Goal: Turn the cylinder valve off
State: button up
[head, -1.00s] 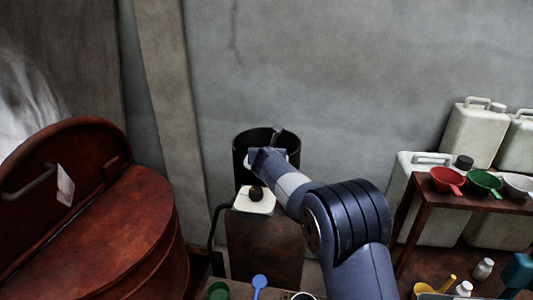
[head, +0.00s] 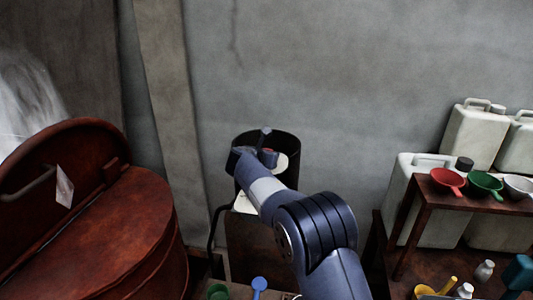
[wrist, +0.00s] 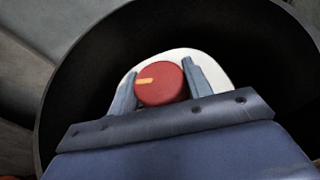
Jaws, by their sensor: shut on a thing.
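The cylinder valve is a round red knob (wrist: 160,84) with an orange mark on its face, pointing left in the wrist view. A white rounded surface (wrist: 207,66) lies behind it. My gripper (wrist: 158,82) is shut on the knob, one finger on each side. In the head view my gripper (head: 262,152) reaches into a dark round shroud (head: 285,141) at the middle, and a bit of red shows between its fingers.
A rust-red vat (head: 110,245) with a raised lid stands at the left. At the right, a table (head: 424,206) holds red, green and white scoops, with pale jerrycans (head: 474,133) behind. A blue scoop (head: 259,283) lies at the bottom. A grey wall is behind the shroud.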

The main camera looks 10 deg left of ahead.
jog(key=shift+m, duration=0.3)
jog(key=o, duration=1)
jog(key=shift+s, duration=0.1)
jog(key=b+v, duration=0.3)
jog(key=v, duration=0.7)
jog(key=shift+s+a, duration=0.25)
jog(key=shift+s, duration=0.05)
jog(key=shift+r, duration=0.1)
